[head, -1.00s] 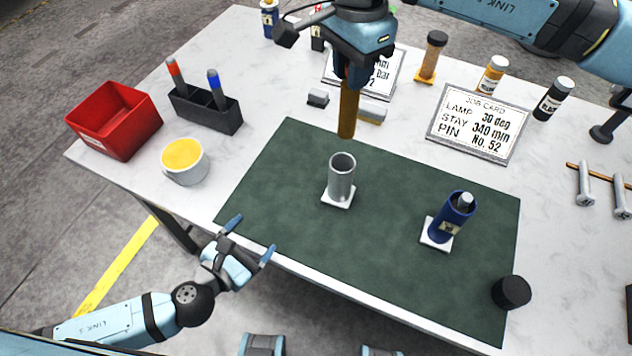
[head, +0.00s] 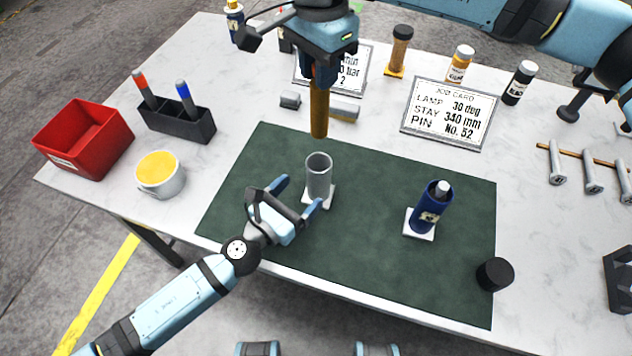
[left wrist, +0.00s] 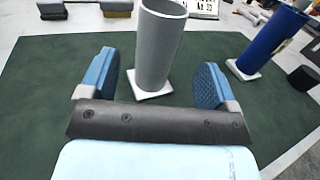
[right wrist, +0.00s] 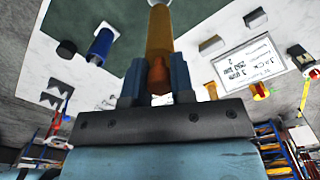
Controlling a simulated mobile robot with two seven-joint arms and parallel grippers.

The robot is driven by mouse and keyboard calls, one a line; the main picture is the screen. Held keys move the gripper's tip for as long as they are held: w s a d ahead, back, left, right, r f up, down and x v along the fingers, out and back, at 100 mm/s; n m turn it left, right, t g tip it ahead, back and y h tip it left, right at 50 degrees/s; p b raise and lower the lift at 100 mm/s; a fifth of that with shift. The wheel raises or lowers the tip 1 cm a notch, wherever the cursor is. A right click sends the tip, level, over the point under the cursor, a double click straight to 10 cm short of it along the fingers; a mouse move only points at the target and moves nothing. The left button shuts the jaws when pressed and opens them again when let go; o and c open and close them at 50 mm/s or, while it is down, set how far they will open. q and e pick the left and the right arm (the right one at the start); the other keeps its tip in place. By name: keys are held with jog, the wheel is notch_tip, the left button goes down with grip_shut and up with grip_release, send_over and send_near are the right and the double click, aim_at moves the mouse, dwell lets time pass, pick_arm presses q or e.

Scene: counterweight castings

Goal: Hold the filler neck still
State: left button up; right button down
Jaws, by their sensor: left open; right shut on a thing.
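The grey open-topped tube (head: 319,178), which I take for the filler neck, stands upright on a small white base on the green mat (head: 262,165). My left gripper (head: 297,198) is open at the near left of the tube. In the left wrist view the tube (left wrist: 158,45) rises just beyond the two spread fingers, with no contact that I can see. My right gripper (head: 321,72) is shut on an amber-brown rod (head: 319,114), which points down and shows above the tube's mouth in the head view. The right wrist view shows the rod (right wrist: 159,38) between the fingers.
A blue tube (head: 430,208) with a grey piece in it stands on a white base to the right. A black cylinder (head: 495,274) is at the mat's right corner. A yellow-filled cup (head: 172,184), red bin (head: 82,138) and pen holder (head: 178,122) stand left. The mat's middle is clear.

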aim_at(312, 191)
pick_arm(q)
jog(key=shift+s+f, duration=0.1)
jog(key=shift+f, duration=1.35)
jog(key=shift+a+f, duration=0.1)
jog(key=shift+f, duration=0.5)
jog(key=shift+w+f, duration=0.1)
jog(key=shift+w, duration=0.15)
jog(key=x, duration=0.7)
jog(key=shift+f, duration=0.1)
jog(key=shift+c, duration=0.7)
